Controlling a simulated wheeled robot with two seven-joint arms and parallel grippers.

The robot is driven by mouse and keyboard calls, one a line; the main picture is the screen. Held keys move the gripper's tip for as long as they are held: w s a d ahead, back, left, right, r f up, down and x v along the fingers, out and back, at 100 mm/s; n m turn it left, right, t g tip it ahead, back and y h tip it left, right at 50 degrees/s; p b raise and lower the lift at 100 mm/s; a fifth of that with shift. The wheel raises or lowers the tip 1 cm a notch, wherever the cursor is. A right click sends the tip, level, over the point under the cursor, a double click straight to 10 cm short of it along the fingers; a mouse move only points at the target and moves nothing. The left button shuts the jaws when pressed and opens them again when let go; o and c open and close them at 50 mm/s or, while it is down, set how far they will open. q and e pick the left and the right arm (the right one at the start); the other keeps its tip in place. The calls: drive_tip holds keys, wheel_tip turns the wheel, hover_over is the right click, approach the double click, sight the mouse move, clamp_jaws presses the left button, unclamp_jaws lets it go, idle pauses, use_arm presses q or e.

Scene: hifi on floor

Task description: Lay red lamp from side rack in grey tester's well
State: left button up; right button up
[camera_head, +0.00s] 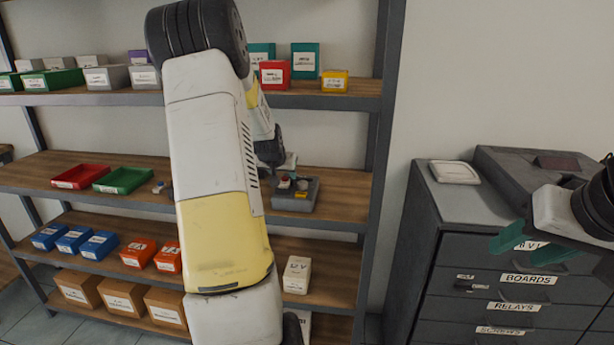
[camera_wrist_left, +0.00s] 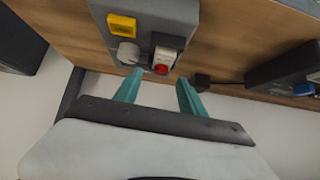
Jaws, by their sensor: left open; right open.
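A grey box-shaped device (camera_head: 307,200) stands on the middle shelf, and it shows at the top of the left wrist view (camera_wrist_left: 188,15). It carries a yellow block, a round grey knob (camera_wrist_left: 128,53) and a white block with a red end, which looks like the red lamp (camera_wrist_left: 162,67). I cannot tell whether that piece sits in a well. In the left wrist view my left gripper (camera_wrist_left: 160,80) is open and empty, its teal fingertips just short of the red end. My right gripper (camera_head: 512,240) is open and empty before the drawer cabinet.
A dark device with a blue part (camera_wrist_left: 290,75) is at the right of the left wrist view, with a short black plug between. Red (camera_head: 80,177) and green (camera_head: 124,181) trays share the middle shelf. The drawer cabinet (camera_head: 425,245) bears a grey case (camera_head: 535,165).

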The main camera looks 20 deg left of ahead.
use_arm(q)
drive_tip(key=v, duration=0.9)
drive_tip(key=s+d+r+m+h, duration=0.1)
drive_tip(key=s+d+r, duration=0.15)
drive_tip(key=d, duration=0.25)
drive_tip(key=s+d+r+g, duration=0.1)
drive_tip(key=s+d+r, duration=0.1)
drive_tip(key=s+d, duration=0.25)
drive_tip(key=s+d+r+m+h, duration=0.1)
drive_tip(key=s+d+r, duration=0.15)
drive_tip(key=d, duration=0.35)
drive_tip(key=s+d+h, duration=0.1)
drive_tip(key=s+d, duration=0.4)
drive_tip(key=s, duration=0.4)
drive_tip(key=s+d+m+g+h, duration=0.1)
drive_tip(key=s+d, duration=0.4)
drive_tip(key=s, duration=0.4)
drive_tip(key=shift+g, duration=0.3)
drive_tip(key=shift+a, duration=0.1)
